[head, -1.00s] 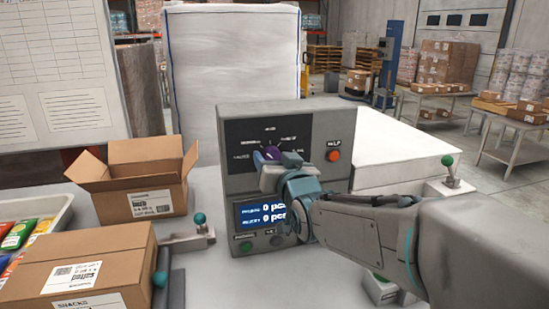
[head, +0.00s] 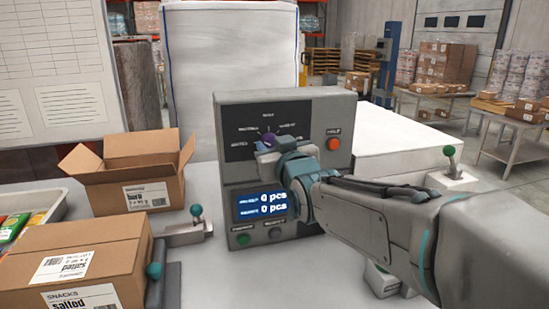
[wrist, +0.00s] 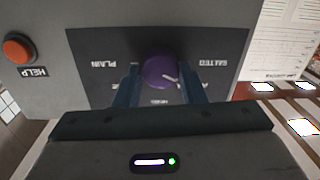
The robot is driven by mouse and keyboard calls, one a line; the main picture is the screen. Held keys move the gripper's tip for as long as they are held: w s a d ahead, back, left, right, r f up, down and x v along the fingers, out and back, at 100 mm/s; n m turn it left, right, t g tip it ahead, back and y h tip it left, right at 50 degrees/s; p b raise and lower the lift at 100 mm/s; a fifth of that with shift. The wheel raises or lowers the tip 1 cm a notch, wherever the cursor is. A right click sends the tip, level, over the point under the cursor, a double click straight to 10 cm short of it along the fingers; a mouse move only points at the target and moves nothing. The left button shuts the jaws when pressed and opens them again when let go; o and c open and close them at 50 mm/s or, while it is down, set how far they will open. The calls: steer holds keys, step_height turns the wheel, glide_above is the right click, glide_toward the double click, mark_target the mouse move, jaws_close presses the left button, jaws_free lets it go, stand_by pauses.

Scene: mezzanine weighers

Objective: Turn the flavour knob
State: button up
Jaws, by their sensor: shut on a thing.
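The flavour knob (wrist: 160,70) is purple and round, on the dark dial panel of a grey control box (head: 340,112). It also shows in the head view (head: 268,141), partly hidden by my gripper. My gripper (wrist: 160,88) is shut on the knob, one finger on each side of it. The knob has a pale pointer mark, which in the wrist view lies toward its lower right. Labels ring the knob; PLAIN and SALTED appear upside down in the wrist view. A display (head: 262,204) below reads 0 pcs on both lines.
A red HELP button (head: 333,144) sits right of the knob. Green and dark buttons lie below the display. An open carton (head: 140,195) and a closed snacks carton (head: 75,265) stand left, near green-knobbed levers (head: 196,211). A white platform (head: 400,146) is behind right.

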steer(key=n+b, duration=0.3)
steer(key=shift+f, duration=0.25)
steer(key=shift+r+n+b, duration=0.15)
steer(key=shift+n+b, duration=1)
steer(key=shift+n, duration=0.05)
steer(key=o, duration=1)
steer(key=shift+r, duration=0.1)
